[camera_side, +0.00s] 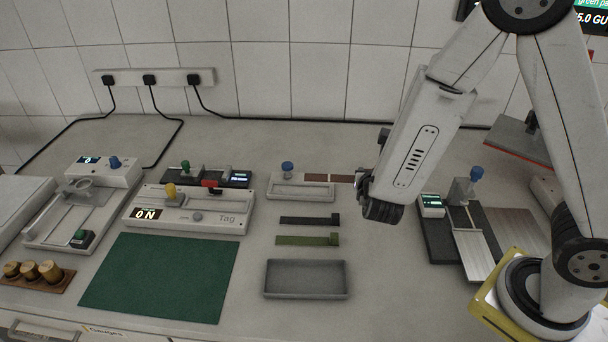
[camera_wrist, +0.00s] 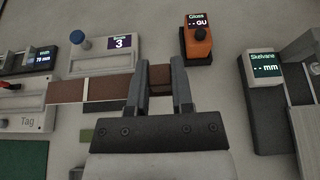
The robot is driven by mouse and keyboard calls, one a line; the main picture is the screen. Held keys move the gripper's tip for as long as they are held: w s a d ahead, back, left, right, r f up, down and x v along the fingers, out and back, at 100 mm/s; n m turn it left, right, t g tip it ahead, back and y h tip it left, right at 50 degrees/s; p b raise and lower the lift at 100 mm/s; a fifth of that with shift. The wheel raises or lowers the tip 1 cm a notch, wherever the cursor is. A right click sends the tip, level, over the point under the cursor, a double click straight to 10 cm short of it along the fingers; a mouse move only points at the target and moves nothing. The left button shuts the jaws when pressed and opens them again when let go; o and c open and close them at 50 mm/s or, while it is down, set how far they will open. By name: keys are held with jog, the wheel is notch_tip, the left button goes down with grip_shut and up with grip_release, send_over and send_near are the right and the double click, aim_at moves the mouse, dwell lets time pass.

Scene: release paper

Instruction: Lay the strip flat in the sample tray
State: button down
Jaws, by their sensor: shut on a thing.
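A brown strip (camera_side: 328,178) runs level from the white device with a blue knob towards my gripper (camera_side: 359,183). In the wrist view the brown strip (camera_wrist: 108,88) stretches left of the fingers. My gripper (camera_wrist: 160,77) is shut on a brown end piece between its fingertips, which appears to be the strip's right end. Whether the strip touches the device is unclear. The grey, shallow, rectangular tray (camera_side: 307,294) is empty and lies nearer the front, below and left of my gripper.
A dark strip (camera_side: 308,220) and a green strip (camera_side: 307,240) lie between the white device (camera_side: 288,190) and the tray. A green mat (camera_side: 160,278) is left of the tray. An orange gloss meter (camera_wrist: 197,45) stands beyond the fingers. Bare bench lies right of the tray.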

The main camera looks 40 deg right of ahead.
jog(key=w+a+r+n+t+y, duration=0.2)
jog(key=w+r+n+y, duration=0.3)
jog(key=w+r, duration=0.3)
notch_tip(320, 180, up, 4)
jog(key=shift+a+f+n+t, duration=0.2)
jog(key=shift+a+n+t, duration=0.1)
jog(key=shift+t, duration=0.4)
jog(key=shift+d, duration=0.15)
